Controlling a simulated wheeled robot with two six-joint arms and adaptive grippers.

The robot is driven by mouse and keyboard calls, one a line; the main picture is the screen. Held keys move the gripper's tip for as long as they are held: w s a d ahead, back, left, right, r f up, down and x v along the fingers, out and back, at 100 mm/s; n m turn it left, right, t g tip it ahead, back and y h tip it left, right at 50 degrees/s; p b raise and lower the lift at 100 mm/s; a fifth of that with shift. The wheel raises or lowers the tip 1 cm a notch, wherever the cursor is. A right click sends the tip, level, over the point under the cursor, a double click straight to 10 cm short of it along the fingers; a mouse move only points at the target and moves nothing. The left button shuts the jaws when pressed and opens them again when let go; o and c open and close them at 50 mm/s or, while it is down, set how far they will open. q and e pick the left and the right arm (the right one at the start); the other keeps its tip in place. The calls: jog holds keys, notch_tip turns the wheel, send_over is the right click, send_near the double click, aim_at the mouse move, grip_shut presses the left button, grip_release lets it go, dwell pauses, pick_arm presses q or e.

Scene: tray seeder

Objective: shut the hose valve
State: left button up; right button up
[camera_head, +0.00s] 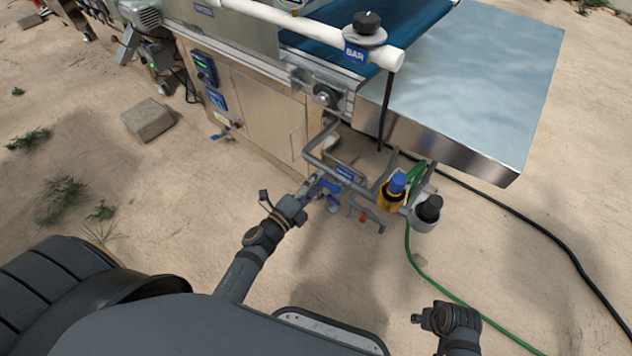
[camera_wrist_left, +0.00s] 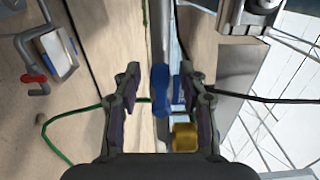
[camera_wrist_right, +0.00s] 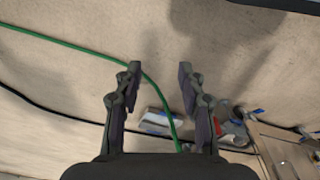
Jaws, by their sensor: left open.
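A blue valve handle (camera_wrist_left: 160,90) stands between the two fingers of my left gripper (camera_wrist_left: 158,80) in the left wrist view. The fingers are open with a gap on each side of it, and a brass-coloured fitting (camera_wrist_left: 185,137) shows close by. In the head view my left gripper (camera_head: 312,188) is at the blue parts (camera_head: 330,184) by the grey pipes, and partly hides them. My right gripper (camera_head: 428,318) is low at the right in the head view; in the right wrist view (camera_wrist_right: 160,80) its fingers are apart and empty.
Grey pipes (camera_head: 318,160) stand beside the wooden cabinet (camera_head: 262,115). A small red handle (camera_head: 363,217), a yellow-and-blue unit (camera_head: 392,190) and a black-topped unit (camera_head: 428,210) are to the right. A green hose (camera_head: 440,285) and black cable (camera_head: 540,228) lie on sandy ground. A metal table (camera_head: 475,85) overhangs.

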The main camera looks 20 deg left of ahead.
pick_arm(q)
jog(key=shift+c, duration=0.5)
grip_shut()
